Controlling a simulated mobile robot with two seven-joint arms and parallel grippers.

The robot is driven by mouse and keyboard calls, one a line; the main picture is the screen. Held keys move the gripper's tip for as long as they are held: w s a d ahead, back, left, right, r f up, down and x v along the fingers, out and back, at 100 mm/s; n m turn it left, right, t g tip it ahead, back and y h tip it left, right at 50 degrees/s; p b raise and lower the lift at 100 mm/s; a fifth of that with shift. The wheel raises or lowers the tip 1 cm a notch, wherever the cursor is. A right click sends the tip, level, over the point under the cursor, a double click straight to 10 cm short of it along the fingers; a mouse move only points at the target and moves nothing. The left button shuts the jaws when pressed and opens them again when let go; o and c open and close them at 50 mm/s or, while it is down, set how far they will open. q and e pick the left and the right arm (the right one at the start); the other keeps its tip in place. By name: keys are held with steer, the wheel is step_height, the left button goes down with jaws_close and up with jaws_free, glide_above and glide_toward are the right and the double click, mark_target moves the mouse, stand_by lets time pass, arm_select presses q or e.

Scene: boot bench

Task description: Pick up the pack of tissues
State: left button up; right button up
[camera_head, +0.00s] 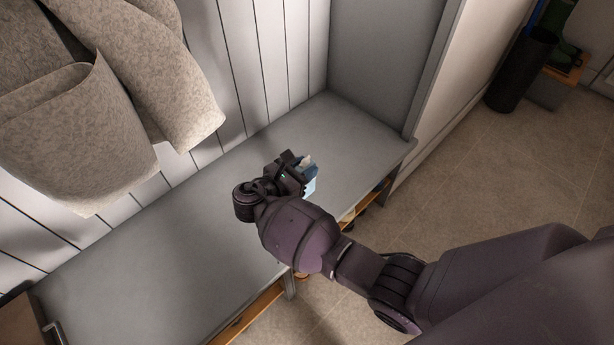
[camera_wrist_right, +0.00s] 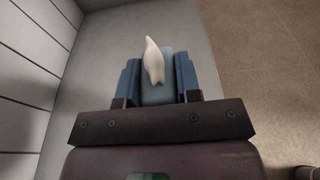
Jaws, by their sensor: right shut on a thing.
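The pack of tissues (camera_head: 310,186) is a small light-blue pack with a white tissue sticking out of it. In the right wrist view the pack (camera_wrist_right: 157,86) sits between the two blue fingers, with the white tissue standing up from it. My right gripper (camera_head: 304,172) is shut on the pack, over the right part of the grey bench seat. In the head view the gripper hides much of the pack. I cannot tell whether the pack touches the seat. My left gripper is not in view.
The grey bench seat (camera_head: 170,255) is clear to the left. A side panel (camera_head: 385,60) closes its right end. Grey-beige cloths (camera_head: 75,130) hang over its back left. A dark cylindrical bin (camera_head: 520,72) stands on the tiled floor at the far right.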

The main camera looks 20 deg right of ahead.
steer(key=r, duration=0.3)
steer(key=r+p, duration=0.1)
steer(key=shift+w+r, duration=0.25)
arm_select(q)
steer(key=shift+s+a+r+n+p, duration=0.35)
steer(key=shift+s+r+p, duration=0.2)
steer(key=shift+p, duration=0.65)
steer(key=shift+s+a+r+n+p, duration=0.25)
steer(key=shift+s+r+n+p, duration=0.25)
steer(key=shift+p, duration=0.7)
arm_select(e)
step_height(320, 180, up, 11)
steer(key=shift+s+r, duration=0.15)
steer(key=shift+s, duration=0.1)
